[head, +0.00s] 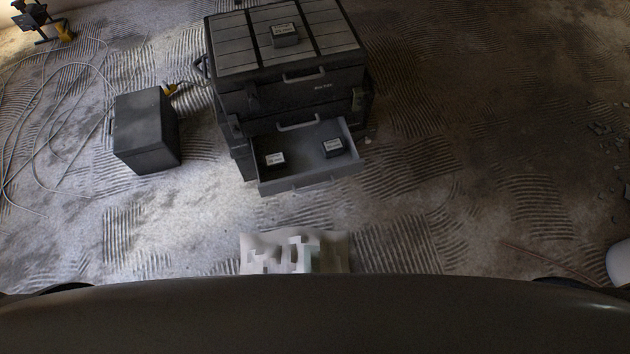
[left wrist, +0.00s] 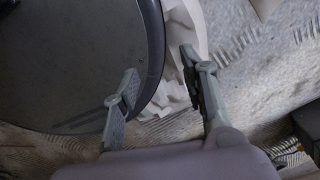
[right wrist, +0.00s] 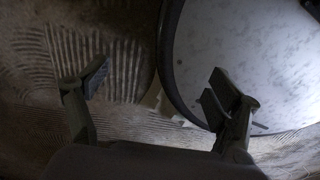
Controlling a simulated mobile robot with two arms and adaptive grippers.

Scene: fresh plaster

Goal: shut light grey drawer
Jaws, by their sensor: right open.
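The light grey drawer (head: 309,180) stands pulled out from the front of a dark grey tool chest (head: 290,99) in the head view. It holds two small dark boxes with white labels, one at its left (head: 273,160) and one at its right (head: 333,148). Neither gripper shows in the head view. My left gripper (left wrist: 160,85) is open in the left wrist view, with nothing between its fingers. My right gripper (right wrist: 157,85) is open and empty in the right wrist view. Both are apart from the drawer.
A dark box (head: 146,130) stands on the floor left of the chest. A cable (head: 62,125) lies coiled at the far left. A pale crumpled sheet (head: 294,252) lies in front of the drawer. Floor to the right is mostly clear.

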